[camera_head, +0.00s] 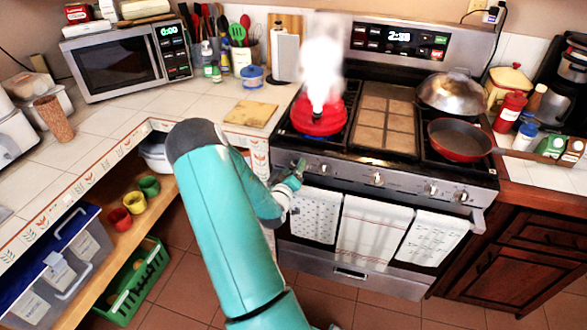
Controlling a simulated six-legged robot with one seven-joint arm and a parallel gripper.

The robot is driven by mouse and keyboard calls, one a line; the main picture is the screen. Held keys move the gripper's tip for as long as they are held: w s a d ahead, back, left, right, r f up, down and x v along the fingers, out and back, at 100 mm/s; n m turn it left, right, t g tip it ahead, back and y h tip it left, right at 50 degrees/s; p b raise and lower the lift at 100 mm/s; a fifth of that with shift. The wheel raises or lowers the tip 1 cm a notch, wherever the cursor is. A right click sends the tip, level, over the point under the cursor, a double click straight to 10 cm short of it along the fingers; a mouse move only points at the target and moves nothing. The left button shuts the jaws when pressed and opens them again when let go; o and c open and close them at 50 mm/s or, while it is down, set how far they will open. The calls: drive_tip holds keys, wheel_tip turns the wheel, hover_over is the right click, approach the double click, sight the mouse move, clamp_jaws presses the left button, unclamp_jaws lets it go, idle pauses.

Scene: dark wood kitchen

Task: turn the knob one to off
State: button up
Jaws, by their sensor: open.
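The stove's front panel (350,172) carries a row of small silver knobs. One knob (324,168) shows just right of my gripper, another (377,179) is near the middle, and two more are toward the right. Any knob further left is hidden by my arm and gripper, and I cannot tell which one is knob one. My gripper (298,168) is open at the left end of the panel. I cannot tell whether it touches a knob. A red kettle (320,124) stands on the left burner with thick white steam above it.
A pan (460,140) and a domed metal lid (450,94) are on the right burners. Towels (372,232) hang from the oven handle below the panel. A cutting board (251,114) lies on the counter left of the stove. The floor before the oven is clear.

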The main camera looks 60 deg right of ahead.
drive_tip(key=shift+d, duration=0.45)
drive_tip(key=c, duration=1)
drive_tip(key=shift+o, duration=0.2)
drive_tip(key=shift+m, duration=0.3)
drive_tip(key=m, duration=0.4)
drive_tip(key=shift+r, duration=0.1)
drive_tip(key=shift+s+m, duration=0.2)
drive_tip(key=shift+m, duration=2)
